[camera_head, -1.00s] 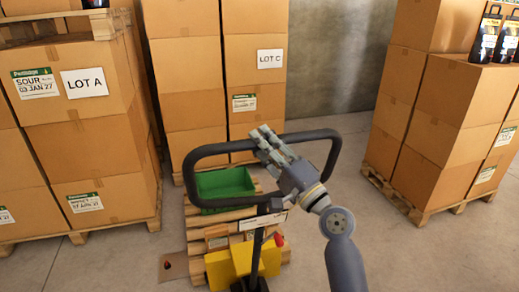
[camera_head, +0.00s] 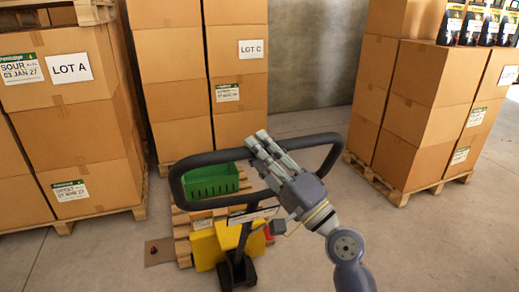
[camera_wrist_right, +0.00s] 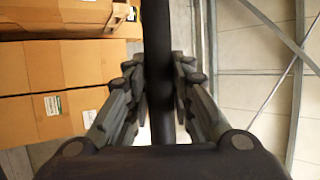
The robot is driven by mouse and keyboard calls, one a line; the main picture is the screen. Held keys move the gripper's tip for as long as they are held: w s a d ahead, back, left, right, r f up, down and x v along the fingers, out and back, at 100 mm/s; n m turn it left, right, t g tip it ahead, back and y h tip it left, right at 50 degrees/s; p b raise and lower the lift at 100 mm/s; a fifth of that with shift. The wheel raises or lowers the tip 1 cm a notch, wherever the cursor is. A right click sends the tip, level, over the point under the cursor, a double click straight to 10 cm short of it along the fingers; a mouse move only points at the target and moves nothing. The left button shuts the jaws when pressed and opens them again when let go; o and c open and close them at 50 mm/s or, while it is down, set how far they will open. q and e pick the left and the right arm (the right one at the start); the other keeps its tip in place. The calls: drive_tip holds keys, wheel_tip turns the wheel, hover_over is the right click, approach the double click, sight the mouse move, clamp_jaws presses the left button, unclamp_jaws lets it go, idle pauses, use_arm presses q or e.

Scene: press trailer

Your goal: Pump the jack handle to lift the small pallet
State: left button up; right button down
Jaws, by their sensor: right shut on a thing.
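The pallet jack's black loop handle (camera_head: 215,155) rises in front of me in the head view. My right gripper (camera_head: 262,147) is shut on the loop's upper bar, right of its middle. In the right wrist view the dark bar (camera_wrist_right: 158,50) runs between the fingers (camera_wrist_right: 158,85). The jack's yellow body (camera_head: 207,248) stands on the floor below. The small wooden pallet (camera_head: 181,232) is behind it, bearing a green crate (camera_head: 210,182) and partly hidden by the jack. I cannot tell whether the pallet is clear of the floor. My left gripper is out of view.
Tall carton stacks on pallets stand at left (camera_head: 75,130), at back centre (camera_head: 175,85) and at right (camera_head: 425,105). Dark bags (camera_head: 470,25) sit on the right stack. Bare concrete floor (camera_head: 440,250) lies at the front right. A small brown piece (camera_head: 158,252) lies left of the jack.

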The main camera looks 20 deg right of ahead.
drive_tip(key=c, duration=1.8)
unclamp_jaws()
drive_tip(key=shift+w, duration=0.1)
drive_tip(key=shift+c, duration=0.2)
drive_tip(key=o, duration=0.4)
drive_tip(key=shift+o, duration=0.2)
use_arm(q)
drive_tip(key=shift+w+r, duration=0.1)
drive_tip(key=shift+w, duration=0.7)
use_arm(e)
drive_tip(key=v, duration=1.2)
drive_tip(key=shift+f, duration=0.1)
